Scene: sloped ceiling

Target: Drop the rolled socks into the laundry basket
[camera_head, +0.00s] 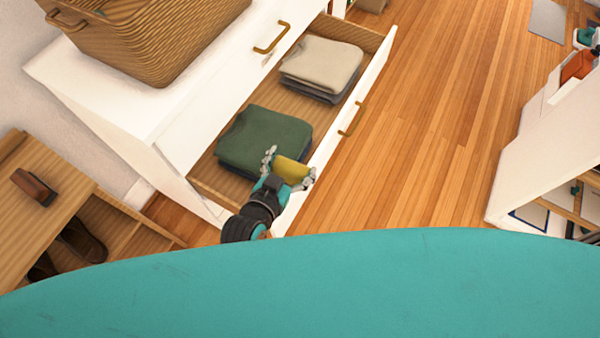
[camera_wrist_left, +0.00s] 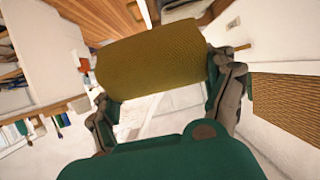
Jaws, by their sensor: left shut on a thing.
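The rolled socks (camera_head: 291,170) are a mustard-yellow bundle. My left gripper (camera_head: 289,168) is shut on them, one finger on each side. In the head view they appear over the front end of the open drawer, beside the green folded clothes. In the left wrist view the socks (camera_wrist_left: 150,62) span the space between the fingers of the left gripper (camera_wrist_left: 160,80). The laundry basket (camera_head: 160,45) is a woven brown basket on the white dresser top, up and left of the gripper; its inside is hidden. A woven surface (camera_wrist_left: 290,105) shows at the right of the wrist view. My right gripper is not in view.
The open drawer (camera_head: 222,192) holds green folded clothes (camera_head: 262,138) and beige folded clothes (camera_head: 322,65). The white dresser (camera_head: 110,95) has brass handles. A wooden shoe bench (camera_head: 60,210) stands at left, a white unit (camera_head: 540,150) at right. Wood floor (camera_head: 430,130) between is clear.

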